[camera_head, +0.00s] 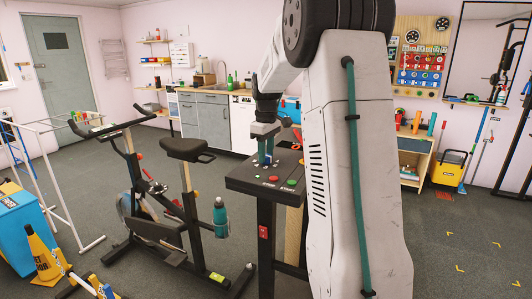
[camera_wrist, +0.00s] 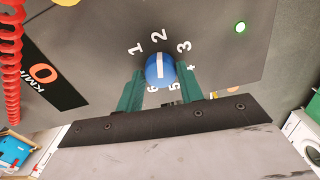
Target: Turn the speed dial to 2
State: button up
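The speed dial (camera_wrist: 160,72) is a round blue knob with a white mark on a dark panel (camera_wrist: 95,50). White numbers ring it, and the mark points up toward the 2 (camera_wrist: 158,36) in the wrist view. My gripper (camera_wrist: 161,68) has its two teal fingers on either side of the dial, close against it, and looks shut on it. In the head view my gripper (camera_head: 265,152) is down at the console top (camera_head: 245,177); the dial cannot be made out there.
Red and green buttons (camera_head: 291,182) are near the console's front edge. An exercise bike (camera_head: 165,205) stands left of the console. Open floor lies to the right.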

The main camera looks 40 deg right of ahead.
jog(key=o, duration=0.3)
notch_tip(320, 180, up, 8)
jog(key=shift+f, duration=0.1)
dwell(0.4)
dwell(0.4)
